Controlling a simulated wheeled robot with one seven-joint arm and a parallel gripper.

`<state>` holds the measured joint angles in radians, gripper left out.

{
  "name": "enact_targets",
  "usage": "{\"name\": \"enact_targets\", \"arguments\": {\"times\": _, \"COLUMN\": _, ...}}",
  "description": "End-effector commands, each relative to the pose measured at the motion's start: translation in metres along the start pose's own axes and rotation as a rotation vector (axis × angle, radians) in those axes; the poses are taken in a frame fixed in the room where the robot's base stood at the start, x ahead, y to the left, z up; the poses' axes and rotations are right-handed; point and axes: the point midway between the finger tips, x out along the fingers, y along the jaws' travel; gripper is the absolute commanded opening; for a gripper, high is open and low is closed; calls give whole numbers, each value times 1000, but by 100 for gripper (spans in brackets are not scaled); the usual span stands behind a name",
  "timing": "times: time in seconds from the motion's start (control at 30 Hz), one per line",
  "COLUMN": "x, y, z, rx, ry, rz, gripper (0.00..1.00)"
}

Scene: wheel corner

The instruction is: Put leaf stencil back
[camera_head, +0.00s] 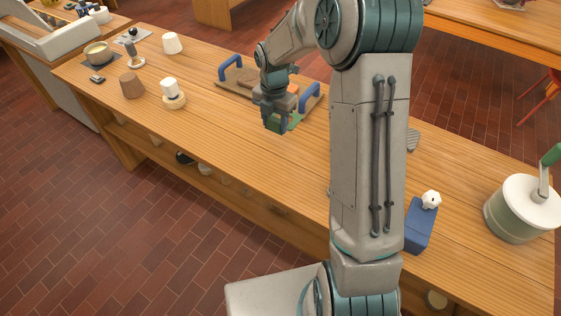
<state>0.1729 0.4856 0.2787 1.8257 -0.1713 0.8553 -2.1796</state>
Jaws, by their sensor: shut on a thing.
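My gripper (275,123) is at the middle of the wooden workbench, pointing down. It is shut on a small green piece, probably the leaf stencil (293,121), whose green edge shows beside and behind the fingers. The fingers hide most of it, so its shape and whether it touches the bench cannot be told. Just behind the gripper is a wooden tray (235,88) with two blue handles. Something orange shows inside the tray near its right end. My arm hides part of the tray.
At right are a blue block (420,226) and a lidded pot (522,208). The bench front-left of my gripper is clear.

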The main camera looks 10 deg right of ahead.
Motion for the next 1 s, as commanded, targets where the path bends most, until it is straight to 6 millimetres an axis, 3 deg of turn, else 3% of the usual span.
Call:
{"name": "enact_targets", "arguments": {"times": 0.4, "x": 43, "y": -46, "z": -57, "rx": 2, "ry": 0, "rz": -1, "gripper": 22}}
{"name": "enact_targets", "arguments": {"times": 0.57, "x": 50, "y": -51, "z": -63, "rx": 2, "ry": -1, "rz": 0, "gripper": 22}}
{"name": "enact_targets", "arguments": {"times": 0.83, "x": 84, "y": -52, "z": -64, "rx": 3, "ry": 2, "rz": -2, "gripper": 22}}
{"name": "enact_targets", "arguments": {"times": 1.0, "x": 89, "y": -52, "z": -63, "rx": 3, "ry": 0, "rz": 0, "gripper": 22}}
